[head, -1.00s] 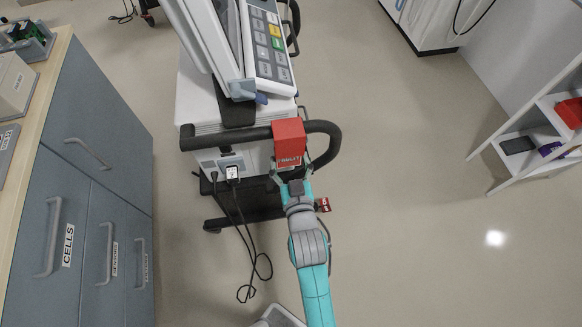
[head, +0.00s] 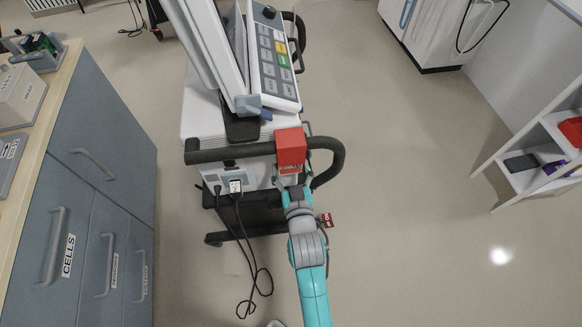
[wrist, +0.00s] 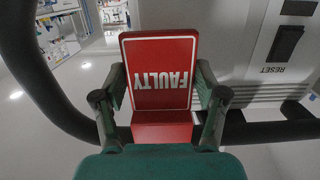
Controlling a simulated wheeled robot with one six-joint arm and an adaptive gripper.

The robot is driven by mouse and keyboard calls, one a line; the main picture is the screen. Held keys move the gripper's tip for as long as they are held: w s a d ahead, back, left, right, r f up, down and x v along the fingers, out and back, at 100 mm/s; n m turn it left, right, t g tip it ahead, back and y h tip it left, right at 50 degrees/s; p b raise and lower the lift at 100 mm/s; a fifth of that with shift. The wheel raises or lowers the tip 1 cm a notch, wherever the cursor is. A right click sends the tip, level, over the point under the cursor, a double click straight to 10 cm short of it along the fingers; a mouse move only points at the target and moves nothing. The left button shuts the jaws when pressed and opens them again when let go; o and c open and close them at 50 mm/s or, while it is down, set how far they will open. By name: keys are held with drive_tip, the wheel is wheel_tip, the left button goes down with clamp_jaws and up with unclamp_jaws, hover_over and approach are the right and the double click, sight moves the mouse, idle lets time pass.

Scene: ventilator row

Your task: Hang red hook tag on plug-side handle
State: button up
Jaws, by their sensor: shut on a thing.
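The red tag (head: 291,146) with white "FAULTY" lettering is at the black plug-side handle (head: 235,152) of the ventilator cart. In the head view its upper block overlaps the bar. The wrist view shows the tag's red face (wrist: 160,72) upside down, with the handle bar (wrist: 262,131) passing level with its lower red block. My gripper (head: 292,182) is shut on the tag, one finger on each side; the fingers also show in the wrist view (wrist: 160,100). Whether the hook rests on the bar is hidden.
Plugs with black cords (head: 235,187) hang left of the tag. A small red label (head: 327,220) shows beside my arm. A drawer cabinet (head: 100,160) stands left, a white shelf (head: 510,180) right. Floor between cart and shelf is clear.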

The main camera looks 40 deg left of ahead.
drive_tip(key=o, duration=1.4)
drive_tip(key=shift+o, duration=0.2)
drive_tip(key=v, duration=1.2)
